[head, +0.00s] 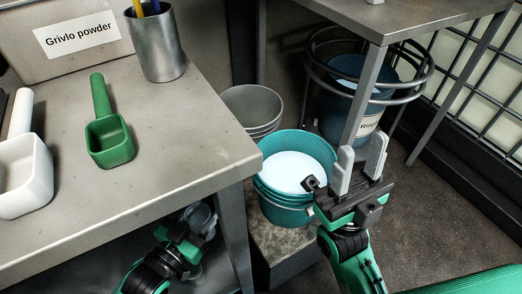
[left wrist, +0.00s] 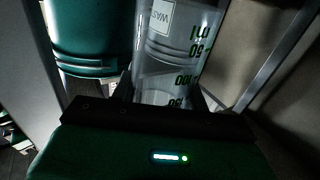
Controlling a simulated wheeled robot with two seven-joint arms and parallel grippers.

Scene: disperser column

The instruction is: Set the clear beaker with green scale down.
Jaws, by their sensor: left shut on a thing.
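My left gripper (head: 188,236) is shut on the beaker, low beside the table's leg. What lies under the beaker is hidden.
A grey metal table (head: 190,125) stands over my left arm, with a green scoop (head: 108,138), a white scoop (head: 24,178) and a metal pen cup (head: 158,48). A blue bin (head: 350,75) sits in a ring stand.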

